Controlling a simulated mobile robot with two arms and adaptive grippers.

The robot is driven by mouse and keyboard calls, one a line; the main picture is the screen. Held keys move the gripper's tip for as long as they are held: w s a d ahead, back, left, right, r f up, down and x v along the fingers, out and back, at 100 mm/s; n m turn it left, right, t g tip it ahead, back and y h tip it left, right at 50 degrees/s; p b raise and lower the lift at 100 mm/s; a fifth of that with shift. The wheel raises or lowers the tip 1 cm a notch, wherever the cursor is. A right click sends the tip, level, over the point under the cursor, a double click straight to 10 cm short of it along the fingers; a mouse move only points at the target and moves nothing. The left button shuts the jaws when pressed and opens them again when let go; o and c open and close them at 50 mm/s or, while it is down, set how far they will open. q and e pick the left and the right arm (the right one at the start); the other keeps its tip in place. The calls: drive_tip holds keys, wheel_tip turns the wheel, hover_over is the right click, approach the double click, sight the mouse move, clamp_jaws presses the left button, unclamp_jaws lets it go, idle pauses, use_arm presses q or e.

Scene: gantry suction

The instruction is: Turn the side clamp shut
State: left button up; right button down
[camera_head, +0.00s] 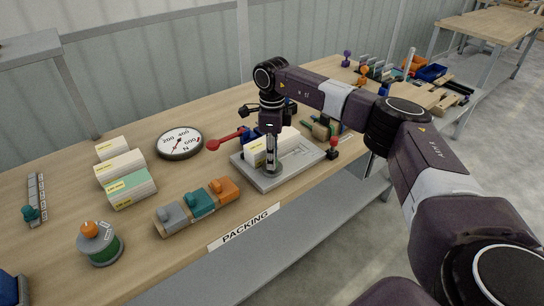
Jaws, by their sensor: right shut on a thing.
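A clamp with a long red lever (225,140) and a blue body (251,132) sits at the left edge of a grey plate (283,178) on the bench. The lever points left, its round end over the bare bench. My right gripper (271,152) hangs downward over the plate, in front of a pale yellow-white carton (254,155). It is shut on a slim grey upright piece with a round foot (273,170); what this piece is I cannot tell clearly. My gripper hides part of the clamp and carton. My left gripper is out of view.
A dial (179,143) and several stacked cartons (127,180) stand left of the plate. A row of coloured blocks (199,207) lies near the front edge. A small red-knobbed lever (333,145) stands at the plate's right. Bare bench lies left of the red lever.

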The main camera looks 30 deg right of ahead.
drive_tip(key=n, duration=0.3)
drive_tip(key=shift+r+n, duration=0.15)
drive_tip(key=shift+n, duration=0.15)
drive_tip(key=shift+w+n, duration=0.1)
drive_tip(key=shift+n, duration=1.7)
drive_tip(key=c, duration=1.6)
unclamp_jaws()
